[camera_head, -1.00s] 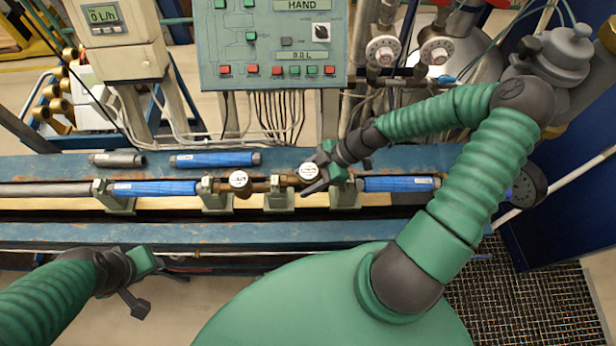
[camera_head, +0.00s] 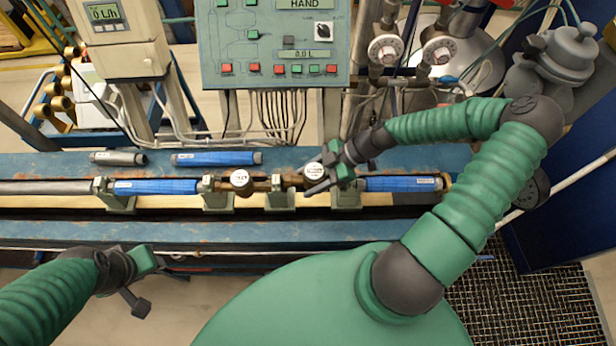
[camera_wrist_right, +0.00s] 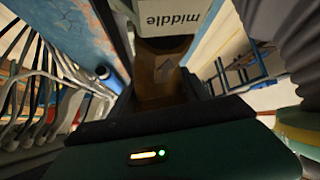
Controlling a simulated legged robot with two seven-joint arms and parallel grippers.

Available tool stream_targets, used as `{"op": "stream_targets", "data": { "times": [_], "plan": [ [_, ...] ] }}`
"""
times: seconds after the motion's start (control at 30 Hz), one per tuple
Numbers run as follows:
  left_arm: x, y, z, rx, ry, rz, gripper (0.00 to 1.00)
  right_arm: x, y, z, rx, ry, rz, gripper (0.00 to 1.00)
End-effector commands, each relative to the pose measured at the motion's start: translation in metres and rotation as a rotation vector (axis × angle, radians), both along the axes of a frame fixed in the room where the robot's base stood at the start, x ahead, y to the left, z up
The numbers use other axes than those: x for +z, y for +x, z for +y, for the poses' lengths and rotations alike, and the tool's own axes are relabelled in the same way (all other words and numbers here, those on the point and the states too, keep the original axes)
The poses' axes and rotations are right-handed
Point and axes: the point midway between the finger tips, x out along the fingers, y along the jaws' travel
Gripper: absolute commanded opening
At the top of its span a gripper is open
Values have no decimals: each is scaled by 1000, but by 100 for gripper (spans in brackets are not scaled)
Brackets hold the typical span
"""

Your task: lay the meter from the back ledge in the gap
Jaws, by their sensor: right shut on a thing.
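A brass meter with a white round dial (camera_head: 314,171) is in my right gripper (camera_head: 318,180), which is shut on it. It is over the gap between the middle clamp stand (camera_head: 280,199) and the right clamp stand (camera_head: 346,199), roughly in line with the pipe row. I cannot tell whether it rests on the stands. In the right wrist view its brass body (camera_wrist_right: 163,78) with an arrow lies by the stand labelled "middle" (camera_wrist_right: 165,18). A second meter (camera_head: 241,180) sits in the row to the left. My left gripper (camera_head: 158,288) is open and empty at lower left.
Blue pipes (camera_head: 155,187) (camera_head: 402,184) lie at both ends of the row. The back ledge (camera_head: 290,157) carries a grey pipe piece (camera_head: 118,158) and a blue pipe (camera_head: 216,158). A control panel (camera_head: 272,45) and hoses stand behind. The front blue beam (camera_head: 250,232) is clear.

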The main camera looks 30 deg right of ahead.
Motion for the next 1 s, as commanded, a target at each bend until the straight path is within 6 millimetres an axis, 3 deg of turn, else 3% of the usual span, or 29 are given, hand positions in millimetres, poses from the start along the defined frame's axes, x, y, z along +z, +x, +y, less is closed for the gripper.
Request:
{"op": "stream_targets", "data": {
  "times": [0.3, 0.8, 1.0],
  "plan": [
    [-1, 0, 0, 0, 0, 0, 36, 0, 0, 1, 0, 1, 0, 0],
    [-20, 0, 0, 0, 0, 0, 36, -26, 1, 0, 0, 1, 0, 0],
    [-20, 0, 0, 0, 0, 0, 36, -26, 1, 0, 0, 0, 0, 0]
  ]
}}
